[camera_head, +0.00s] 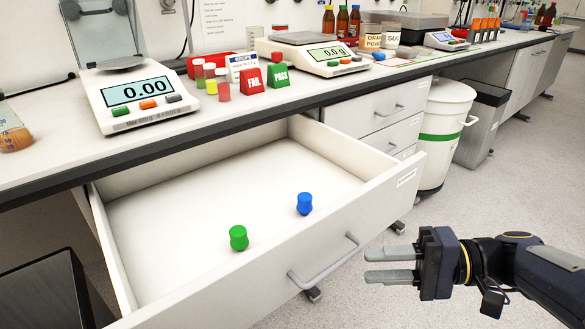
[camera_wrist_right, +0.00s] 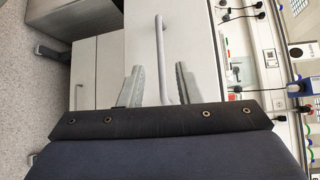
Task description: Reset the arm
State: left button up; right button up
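My right gripper (camera_head: 392,264) is in front of the open drawer, to the right of the drawer handle (camera_head: 325,264) in the head view. Its two fingers are apart with nothing between them. In the right wrist view the right gripper (camera_wrist_right: 160,85) shows open fingers, with a handle (camera_wrist_right: 160,60) in line between them; no contact shows in the head view. My left gripper is not in view. The drawer (camera_head: 150,225) is pulled out and holds a green-capped piece (camera_head: 238,238) and a blue-capped piece (camera_head: 304,204).
The bench carries a left scale (camera_head: 140,98), a second scale (camera_head: 325,58), small sample vials (camera_head: 222,85), a red FAIL block (camera_head: 252,82) and a green PASS block (camera_head: 279,76). A white bin (camera_head: 445,135) stands beyond the drawers. The floor at right is clear.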

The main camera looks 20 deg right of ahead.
jog(key=s+a+f+n+g+h, duration=0.1)
jog(key=s+a+f+n+h, duration=0.1)
jog(key=f+h, duration=0.3)
jog(key=s+a+f+n+h, duration=0.3)
jog(key=f+h, duration=0.3)
notch_tip(320, 180, up, 34)
jog(key=p, duration=3.3)
jog(key=shift+w+d+f+p, duration=0.15)
jog(key=shift+w+d+p, duration=0.1)
jog(key=shift+w+p, duration=0.15)
